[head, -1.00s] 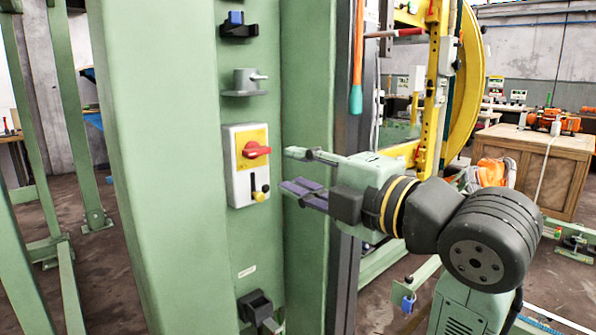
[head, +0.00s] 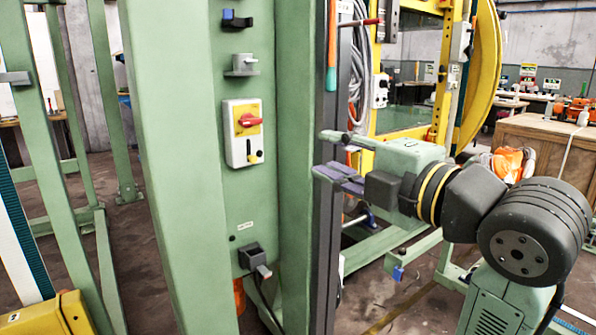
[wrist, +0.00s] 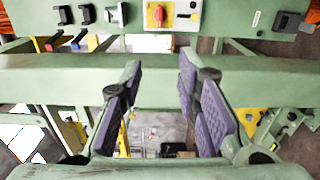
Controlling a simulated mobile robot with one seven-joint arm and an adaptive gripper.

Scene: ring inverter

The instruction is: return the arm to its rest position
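My gripper (head: 338,157) is at the middle right of the head view, to the right of the green column and apart from the switch box. Its purple-padded fingers are spread with nothing between them, as the wrist view (wrist: 163,105) also shows. The arm stretches in from the lower right. The switch box (head: 234,153), white and yellow with a red rotary handle (head: 250,120), is mounted on the green panel. In the wrist view the red handle (wrist: 159,14) is at the top, beyond a green beam.
The green column (head: 170,150) stands left of the panel. A black socket fitting (head: 252,256) is below the switch box. A yellow frame (head: 443,75) and a wooden cabinet (head: 545,150) are behind my arm. Open floor (head: 385,300) lies below the gripper.

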